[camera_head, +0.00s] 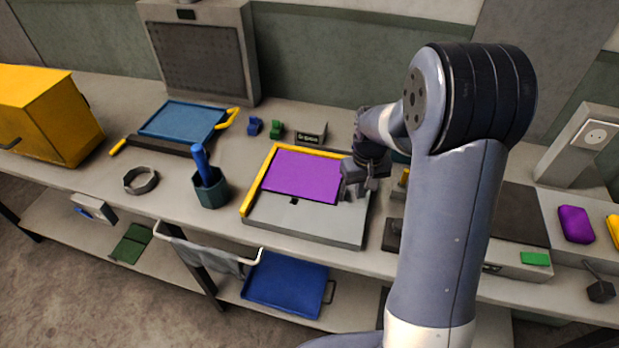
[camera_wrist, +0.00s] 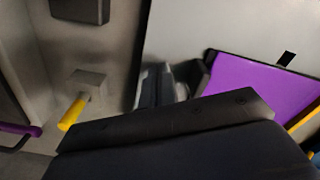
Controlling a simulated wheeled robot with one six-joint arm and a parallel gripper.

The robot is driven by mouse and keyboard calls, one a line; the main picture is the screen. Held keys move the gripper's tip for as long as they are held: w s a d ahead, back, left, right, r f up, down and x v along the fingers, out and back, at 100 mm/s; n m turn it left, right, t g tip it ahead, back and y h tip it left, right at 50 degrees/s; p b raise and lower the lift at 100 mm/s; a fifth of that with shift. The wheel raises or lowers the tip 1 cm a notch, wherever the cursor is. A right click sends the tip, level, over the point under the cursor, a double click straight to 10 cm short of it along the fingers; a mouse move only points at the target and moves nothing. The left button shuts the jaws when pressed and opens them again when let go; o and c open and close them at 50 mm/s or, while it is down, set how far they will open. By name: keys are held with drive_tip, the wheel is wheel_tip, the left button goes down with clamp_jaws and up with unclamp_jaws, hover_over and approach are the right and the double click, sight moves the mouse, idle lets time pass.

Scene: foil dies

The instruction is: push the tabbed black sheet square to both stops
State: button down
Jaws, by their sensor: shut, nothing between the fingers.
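The sheet (camera_head: 300,176) is purple, not black, with a small black tab (camera_head: 294,201) at its front edge. It lies flat on a grey plate (camera_head: 310,222), close to the yellow stops along the back (camera_head: 312,151) and left (camera_head: 254,195). Whether it touches either stop I cannot tell. My gripper (camera_head: 360,188) is shut and empty at the sheet's right side and hides its right edge in the head view. In the wrist view the purple sheet (camera_wrist: 262,88), its tab (camera_wrist: 286,58) and part of a yellow stop (camera_wrist: 304,122) show right of the fingertips (camera_wrist: 155,78).
A teal cup (camera_head: 210,190) with a blue tool and a grey ring (camera_head: 140,180) stand left of the plate. Blue (camera_head: 254,126) and green (camera_head: 276,129) pieces and a small sign (camera_head: 311,135) stand behind it. A yellow peg (camera_wrist: 72,114) shows in the wrist view.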

drive_tip(key=shift+a, duration=0.1)
idle(0.3)
drive_tip(key=shift+w+a, duration=0.3)
drive_tip(key=shift+a, duration=0.55)
drive_tip(key=shift+w+a, duration=0.3)
drive_tip(key=shift+a, duration=0.55)
drive_tip(key=shift+d, duration=0.2)
drive_tip(key=shift+s+d+r, duration=0.1)
drive_tip(key=shift+s+d, duration=0.1)
drive_tip(key=shift+d, duration=0.2)
wheel_tip(320, 180, up, 8)
drive_tip(key=p, duration=0.6)
